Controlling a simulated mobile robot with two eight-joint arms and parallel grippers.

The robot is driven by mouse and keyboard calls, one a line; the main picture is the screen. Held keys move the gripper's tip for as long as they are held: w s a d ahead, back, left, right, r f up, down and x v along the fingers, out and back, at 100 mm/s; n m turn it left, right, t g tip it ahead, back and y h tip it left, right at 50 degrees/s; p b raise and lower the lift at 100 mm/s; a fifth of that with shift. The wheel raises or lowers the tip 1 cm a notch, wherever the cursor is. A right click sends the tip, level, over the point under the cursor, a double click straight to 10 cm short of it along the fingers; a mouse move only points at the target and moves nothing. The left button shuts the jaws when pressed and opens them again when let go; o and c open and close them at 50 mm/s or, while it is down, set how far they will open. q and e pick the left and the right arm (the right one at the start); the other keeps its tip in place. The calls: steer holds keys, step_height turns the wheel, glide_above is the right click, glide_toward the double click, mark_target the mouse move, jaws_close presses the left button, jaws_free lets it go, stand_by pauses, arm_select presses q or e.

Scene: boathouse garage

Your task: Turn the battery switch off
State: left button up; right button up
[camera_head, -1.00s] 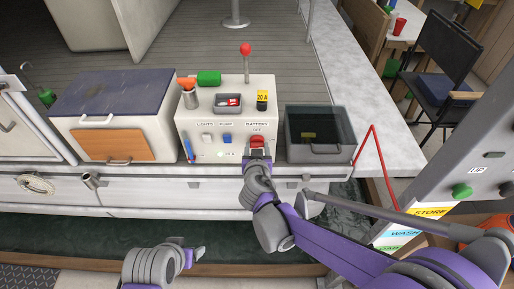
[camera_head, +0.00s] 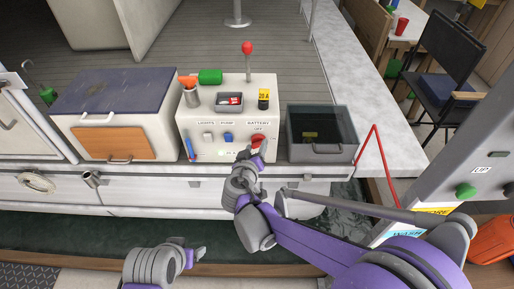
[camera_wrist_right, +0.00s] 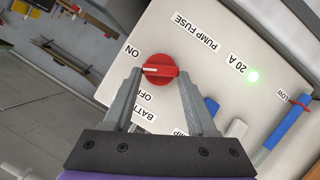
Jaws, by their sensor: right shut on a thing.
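The battery switch is a red round knob with a white line, on the front of a white panel box (camera_head: 228,105). It shows in the head view (camera_head: 257,140) and the right wrist view (camera_wrist_right: 156,70). My right gripper (camera_head: 258,152) is shut on the knob, one finger on each side. It also shows in the wrist view (camera_wrist_right: 158,76). There the white line points between the "ON" and "OFF" labels. My left gripper (camera_head: 197,256) hangs low in the head view, away from the box; its fingers are too unclear to judge.
A cooler-like box with a dark lid (camera_head: 115,92) stands left. A dark open bin (camera_head: 319,148) stands close on the right.

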steer(key=shift+a+f+n+h+b, duration=0.15)
steer(key=shift+n+h+b, duration=0.15)
steer(key=shift+n, duration=0.25)
steer(key=shift+a+f+n+h+b, duration=0.1)
steer(key=shift+n+h+b, duration=0.1)
steer(key=shift+n+h, duration=0.3)
steer(key=n+b, duration=0.1)
steer(key=n+t+h, duration=0.1)
steer(key=shift+a+f+n+b, duration=0.1)
steer(key=shift+f+n+b, duration=0.1)
steer(key=shift+n+b, duration=0.2)
steer(key=n+b, duration=0.1)
steer(key=n+t+h+b, duration=0.1)
steer(key=n, duration=0.2)
steer(key=shift+f+n+t+h+b, duration=0.3)
steer(key=shift+n+t+h+b, duration=0.05)
steer(key=shift+t+h+b, duration=0.05)
steer(key=o, duration=1.4)
steer(key=shift+c, duration=0.2)
steer(key=shift+s+a, duration=0.1)
steer(key=shift+s, duration=0.05)
